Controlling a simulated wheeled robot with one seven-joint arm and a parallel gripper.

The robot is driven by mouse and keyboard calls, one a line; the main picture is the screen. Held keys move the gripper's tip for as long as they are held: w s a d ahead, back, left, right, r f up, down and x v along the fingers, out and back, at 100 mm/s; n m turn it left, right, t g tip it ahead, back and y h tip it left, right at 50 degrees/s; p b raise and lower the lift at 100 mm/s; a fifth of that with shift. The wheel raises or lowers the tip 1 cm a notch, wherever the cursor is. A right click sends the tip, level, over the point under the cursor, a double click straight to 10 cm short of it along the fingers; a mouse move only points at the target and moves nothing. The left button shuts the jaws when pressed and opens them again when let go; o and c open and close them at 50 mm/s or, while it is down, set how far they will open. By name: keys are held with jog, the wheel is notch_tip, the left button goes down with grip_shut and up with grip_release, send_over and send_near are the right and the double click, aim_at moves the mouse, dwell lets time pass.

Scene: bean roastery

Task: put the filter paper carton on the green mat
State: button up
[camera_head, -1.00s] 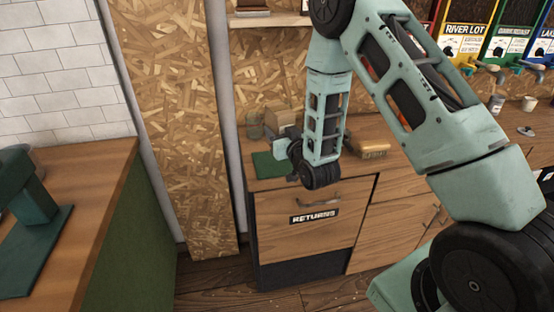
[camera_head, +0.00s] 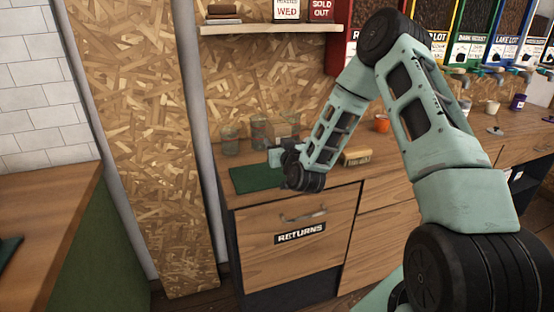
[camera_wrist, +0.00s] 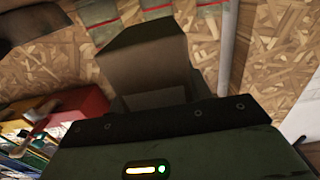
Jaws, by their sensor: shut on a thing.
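The filter paper carton (camera_head: 286,126), a plain brown box, is in my gripper (camera_head: 277,152) at the back of the counter. In the wrist view the carton (camera_wrist: 145,62) stands out beyond the dark edge of my gripper, which is shut on it. The green mat (camera_head: 250,179) lies flat on the counter at its left end, and its visible part is bare. The carton appears behind and to the right of the mat's visible part. My gripper and wrist hide the carton's lower part and the mat's right end, so I cannot tell whether the carton touches anything.
Glass jars (camera_head: 230,140) stand behind the mat near the chipboard wall. A tan block-like object (camera_head: 356,156) and an orange cup (camera_head: 382,124) are right of my wrist. A shelf (camera_head: 270,28) hangs above. The RETURNS drawer (camera_head: 298,238) is below the counter.

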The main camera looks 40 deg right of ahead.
jog(key=shift+f, duration=2.4)
jog(key=shift+f, duration=0.15)
jog(key=o, duration=1)
jog(key=shift+o, duration=0.2)
